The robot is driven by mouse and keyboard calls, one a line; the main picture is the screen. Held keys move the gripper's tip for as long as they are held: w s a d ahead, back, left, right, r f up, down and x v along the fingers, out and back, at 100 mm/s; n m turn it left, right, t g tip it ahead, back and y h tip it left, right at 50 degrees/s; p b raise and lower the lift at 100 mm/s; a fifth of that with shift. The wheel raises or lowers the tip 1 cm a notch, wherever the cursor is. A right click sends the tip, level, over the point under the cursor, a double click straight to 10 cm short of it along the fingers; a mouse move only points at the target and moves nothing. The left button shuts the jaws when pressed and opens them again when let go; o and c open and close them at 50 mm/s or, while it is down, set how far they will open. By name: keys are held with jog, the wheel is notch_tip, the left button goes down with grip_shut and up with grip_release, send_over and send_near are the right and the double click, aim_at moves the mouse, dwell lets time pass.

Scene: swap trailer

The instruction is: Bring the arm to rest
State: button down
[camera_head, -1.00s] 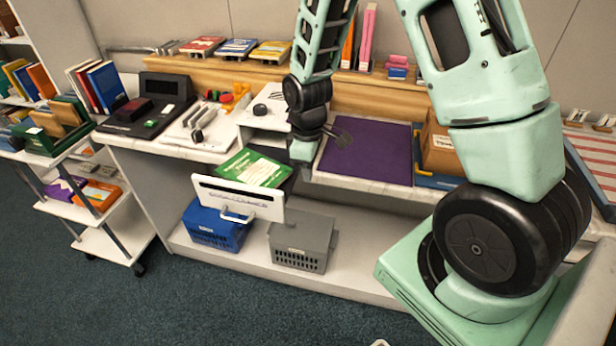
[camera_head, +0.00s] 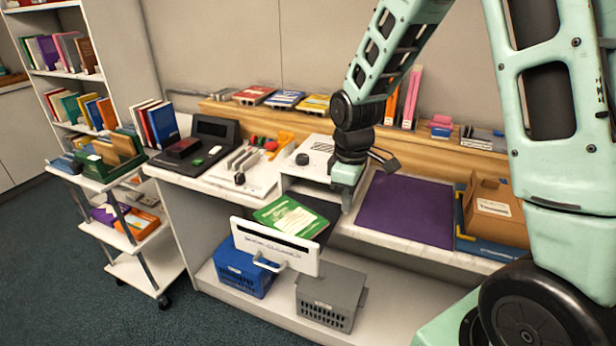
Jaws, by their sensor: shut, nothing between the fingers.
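My gripper (camera_head: 346,198) is at the end of my arm, pointing down over the counter's front edge. It is left of the purple mat (camera_head: 405,210) and right of the green book (camera_head: 291,217). It is shut and holds nothing. My arm is bent, its upper links reaching out of the picture at the top. Whether the fingertips touch anything below them I cannot tell.
A white sign (camera_head: 275,247) stands at the counter front, above a blue basket (camera_head: 243,268) and a grey basket (camera_head: 328,301). A cardboard box (camera_head: 494,214) sits right of the mat. A book cart (camera_head: 137,260) stands left; dark carpet (camera_head: 60,280) is clear in front.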

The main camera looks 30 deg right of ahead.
jog(key=s+a+r, duration=0.4)
jog(key=s+a, duration=0.6)
jog(key=s+a+r, duration=0.3)
jog(key=s+a, duration=0.7)
jog(key=s, duration=0.1)
jog(key=shift+s+a+r+y, duration=0.25)
jog(key=shift+s+r+y, duration=0.05)
jog(key=shift+r, duration=0.1)
